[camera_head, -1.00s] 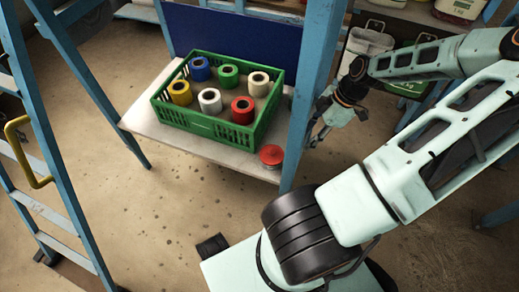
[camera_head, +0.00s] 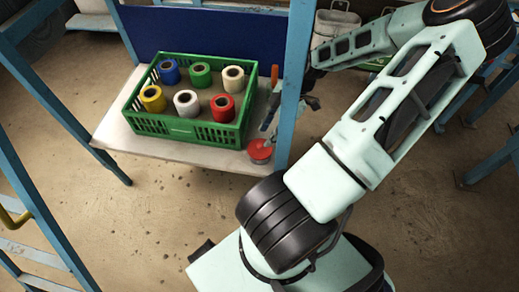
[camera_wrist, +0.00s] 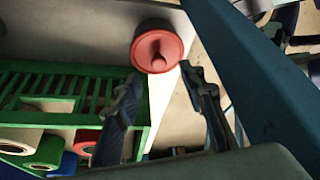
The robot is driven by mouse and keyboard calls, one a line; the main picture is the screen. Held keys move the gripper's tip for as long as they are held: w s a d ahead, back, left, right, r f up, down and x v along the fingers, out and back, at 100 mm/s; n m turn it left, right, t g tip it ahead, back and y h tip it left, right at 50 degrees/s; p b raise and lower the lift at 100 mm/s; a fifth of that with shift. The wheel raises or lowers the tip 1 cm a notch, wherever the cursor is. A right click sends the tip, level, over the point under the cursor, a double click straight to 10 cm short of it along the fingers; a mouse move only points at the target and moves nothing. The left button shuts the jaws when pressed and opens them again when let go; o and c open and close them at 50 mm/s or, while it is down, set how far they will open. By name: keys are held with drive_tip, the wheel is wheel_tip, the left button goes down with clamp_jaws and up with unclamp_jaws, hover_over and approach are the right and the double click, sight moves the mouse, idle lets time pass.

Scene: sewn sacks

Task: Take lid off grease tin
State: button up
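The grease tin's red round lid (camera_head: 260,150) is at the front right corner of the white shelf board, beside the blue post. In the wrist view the red lid (camera_wrist: 174,58) has a raised knob in its middle and hides most of the tin below. My gripper (camera_wrist: 160,82) is open and empty, its two fingers spread apart in front of the lid. In the head view my gripper (camera_head: 268,128) is just above and behind the lid, partly hidden by the post. I cannot tell whether a finger touches the lid.
A green crate (camera_head: 180,131) with several coloured reels stands on the shelf board (camera_head: 112,133), left of the tin. A blue post (camera_head: 294,90) rises close to the right of the tin; it also shows large in the wrist view (camera_wrist: 245,80). The floor in front is mostly clear.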

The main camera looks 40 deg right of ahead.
sight(260, 144)
drive_tip(key=b+x, duration=0.3)
drive_tip(key=x, duration=0.2)
drive_tip(key=shift+w+f, duration=0.1)
drive_tip(key=shift+f, duration=0.2)
drive_tip(key=shift+r, duration=0.1)
drive_tip(key=shift+c, duration=0.5)
drive_tip(key=c, duration=0.7)
